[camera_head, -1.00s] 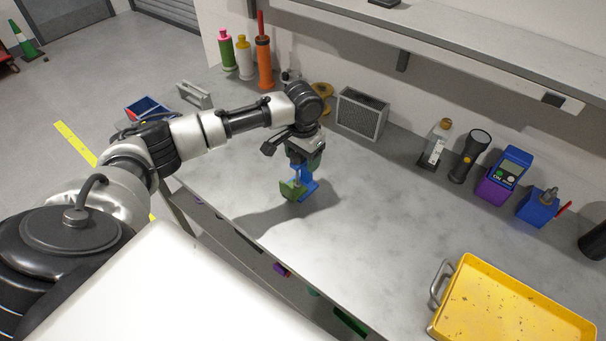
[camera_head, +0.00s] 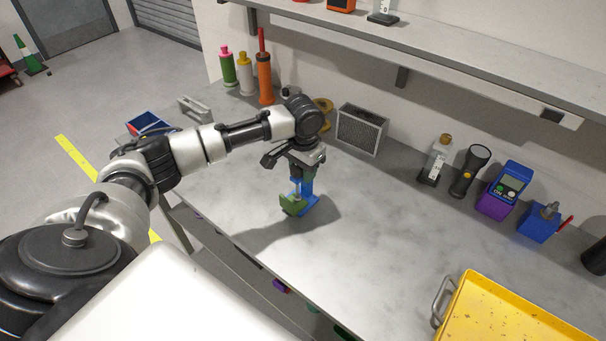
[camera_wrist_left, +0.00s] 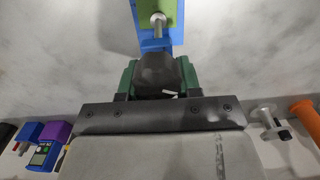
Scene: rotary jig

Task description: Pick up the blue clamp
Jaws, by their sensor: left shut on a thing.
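The blue clamp (camera_head: 309,191) has a green part at its lower end and stands roughly upright below my left gripper (camera_head: 302,174), over the grey worktop (camera_head: 375,235). My left gripper points down and is shut on the clamp's upper part. In the left wrist view, the clamp (camera_wrist_left: 157,44) shows blue and green with a metal screw, just beyond the dark green fingers of the left gripper (camera_wrist_left: 157,72). Whether the clamp's lower end touches the worktop is hard to tell. My right gripper is not in view.
A yellow tray (camera_head: 467,282) sits at the front right. A flashlight (camera_head: 469,170), a blue and purple meter (camera_head: 504,190) and a blue box (camera_head: 539,222) stand at the back right. A grey vent box (camera_head: 360,132) and several bottles stand behind the arm. The middle is clear.

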